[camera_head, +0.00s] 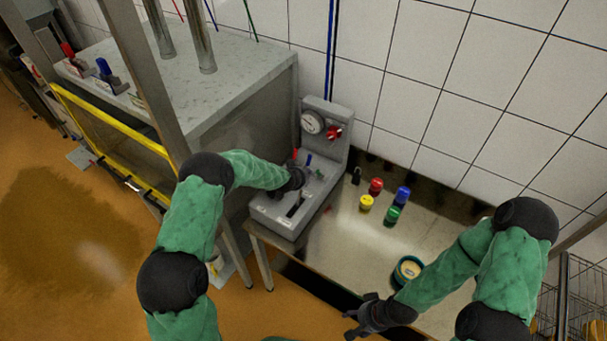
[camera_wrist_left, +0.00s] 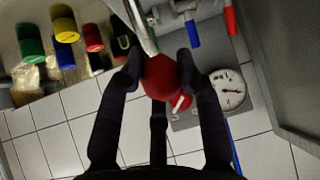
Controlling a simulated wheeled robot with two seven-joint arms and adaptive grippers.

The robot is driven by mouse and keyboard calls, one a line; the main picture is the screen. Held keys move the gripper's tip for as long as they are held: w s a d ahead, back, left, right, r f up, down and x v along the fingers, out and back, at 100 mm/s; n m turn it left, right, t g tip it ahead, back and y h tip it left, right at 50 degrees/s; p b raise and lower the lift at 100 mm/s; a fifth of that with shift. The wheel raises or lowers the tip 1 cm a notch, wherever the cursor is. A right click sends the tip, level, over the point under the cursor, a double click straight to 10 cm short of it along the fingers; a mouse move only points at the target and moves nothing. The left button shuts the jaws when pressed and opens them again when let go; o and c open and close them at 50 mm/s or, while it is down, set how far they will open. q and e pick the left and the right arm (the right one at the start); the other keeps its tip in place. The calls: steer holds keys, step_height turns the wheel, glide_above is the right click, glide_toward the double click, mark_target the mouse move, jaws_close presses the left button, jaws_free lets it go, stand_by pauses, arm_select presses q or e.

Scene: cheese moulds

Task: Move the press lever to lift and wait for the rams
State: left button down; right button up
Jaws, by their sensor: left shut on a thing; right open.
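A grey press console (camera_head: 275,212) stands on the bench's left end, with a dial gauge (camera_head: 311,122) and a red valve knob (camera_head: 333,132) on its upright back. My left gripper (camera_head: 296,181) is over the console and hides the press lever in the head view. In the left wrist view its fingers close around the lever's red ball knob (camera_wrist_left: 160,82), above a metal shaft (camera_wrist_left: 140,28). Two steel cylinders (camera_head: 201,45) stand on the large grey housing (camera_head: 225,92); the rams' motion cannot be told. My right gripper (camera_head: 362,318) is open and empty near the bench's front edge.
Red (camera_head: 376,186), yellow (camera_head: 366,202), blue (camera_head: 402,195) and green (camera_head: 393,214) small containers stand on the steel bench (camera_head: 340,240). A dark green round mould (camera_head: 407,269) with pale contents is nearer the front. A yellow guard frame (camera_head: 110,140) fronts the housing. A tiled wall rises behind.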

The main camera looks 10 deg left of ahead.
arm_select(q)
steer(key=shift+w+a+r, duration=0.25)
steer(key=shift+w+r, duration=0.2)
steer(key=shift+r, duration=0.15)
steer(key=c, duration=0.9)
jaws_free()
steer(key=shift+w, duration=0.1)
steer(key=shift+d+f, duration=0.15)
steer(key=shift+f, duration=0.15)
steer(key=shift+s+f, duration=0.1)
steer(key=shift+s, duration=0.15)
steer(key=v, duration=1.2)
steer(key=shift+f, duration=0.1)
